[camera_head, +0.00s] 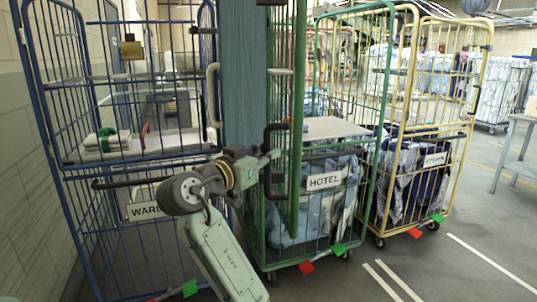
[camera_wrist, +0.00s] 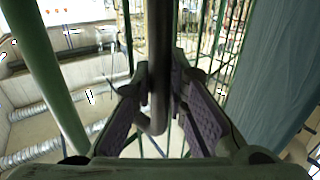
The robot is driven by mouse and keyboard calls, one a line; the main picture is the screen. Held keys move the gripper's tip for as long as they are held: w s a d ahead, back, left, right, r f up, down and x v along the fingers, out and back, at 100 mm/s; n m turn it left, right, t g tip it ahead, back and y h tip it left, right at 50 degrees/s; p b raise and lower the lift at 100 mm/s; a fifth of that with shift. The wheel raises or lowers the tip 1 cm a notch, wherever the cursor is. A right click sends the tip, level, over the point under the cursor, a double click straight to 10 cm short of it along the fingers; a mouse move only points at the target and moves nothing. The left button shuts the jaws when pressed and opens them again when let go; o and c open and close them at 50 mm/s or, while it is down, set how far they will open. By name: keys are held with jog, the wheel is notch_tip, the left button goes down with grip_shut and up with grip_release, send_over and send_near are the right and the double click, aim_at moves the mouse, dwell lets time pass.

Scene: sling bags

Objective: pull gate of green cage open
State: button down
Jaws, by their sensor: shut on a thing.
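The green cage (camera_head: 372,190) stands in the middle of the head view, with a HOTEL sign (camera_head: 324,181) on its front and bagged laundry inside. Its gate (camera_head: 297,80) shows nearly edge-on at the cage's left side, standing out from the front. A dark handle (camera_head: 267,183) is on the gate. My gripper (camera_head: 272,155) is at this handle. In the wrist view my gripper (camera_wrist: 160,92) has its two purple-padded fingers shut on the dark upright bar of the handle (camera_wrist: 159,35). The handle's lower bend shows below the fingers.
A blue cage (camera_head: 60,120) stands left and a yellow cage (camera_head: 463,160) right of the green one. A teal pillar (camera_head: 245,70) rises close behind my gripper. Red and green tags hang at the cage bottoms. The floor (camera_head: 440,270) at front right is clear.

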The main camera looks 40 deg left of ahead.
jog(key=c, duration=1.6)
grip_release()
jog(key=shift+o, duration=0.2)
jog(key=s, duration=1.2)
jog(key=shift+d, duration=0.45)
